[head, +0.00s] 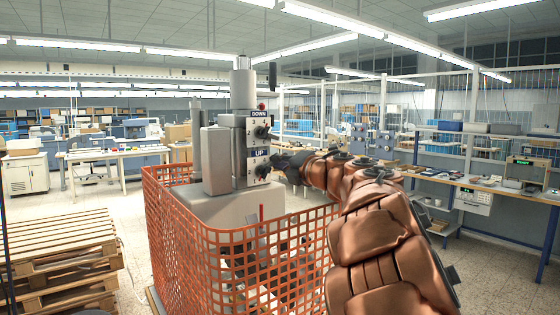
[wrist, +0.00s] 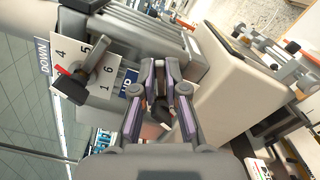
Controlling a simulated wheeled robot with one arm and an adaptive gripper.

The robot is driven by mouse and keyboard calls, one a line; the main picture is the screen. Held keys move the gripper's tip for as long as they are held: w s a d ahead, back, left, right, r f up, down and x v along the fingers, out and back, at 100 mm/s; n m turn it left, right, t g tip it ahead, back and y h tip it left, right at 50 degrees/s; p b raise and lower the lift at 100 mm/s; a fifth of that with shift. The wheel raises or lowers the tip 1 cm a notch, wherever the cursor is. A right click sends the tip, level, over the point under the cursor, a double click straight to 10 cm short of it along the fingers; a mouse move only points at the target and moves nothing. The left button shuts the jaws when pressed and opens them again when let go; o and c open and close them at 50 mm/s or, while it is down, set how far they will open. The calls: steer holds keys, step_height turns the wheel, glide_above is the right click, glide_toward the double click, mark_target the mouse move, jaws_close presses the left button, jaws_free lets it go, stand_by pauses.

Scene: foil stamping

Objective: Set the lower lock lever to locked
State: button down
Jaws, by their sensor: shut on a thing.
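The grey stamping machine (head: 220,155) stands behind orange mesh, with a DOWN plate above an UP plate. The upper lever (head: 262,132) is on the DOWN plate; in the wrist view it (wrist: 72,84) is a dark handle with a red tip beside a number dial. The lower lever (head: 263,169) is by the UP plate, partly hidden by my gripper (head: 277,166). In the wrist view my gripper (wrist: 163,98) is closed around the dark lower lever (wrist: 157,112), mostly covered by the fingers. Its exact angle cannot be told.
Orange mesh fencing (head: 240,262) wraps the machine's front and sides, below and beside my arm. A stack of wooden pallets (head: 60,240) stands at left. A workbench (head: 485,186) runs along the right. Floor between the pallets and the fence is clear.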

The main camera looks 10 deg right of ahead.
steer(key=c, duration=1.2)
jaws_free()
steer(key=shift+s, duration=0.1)
steer(key=v, duration=1.1)
steer(key=shift+s+d, duration=0.15)
steer(key=shift+s, duration=0.25)
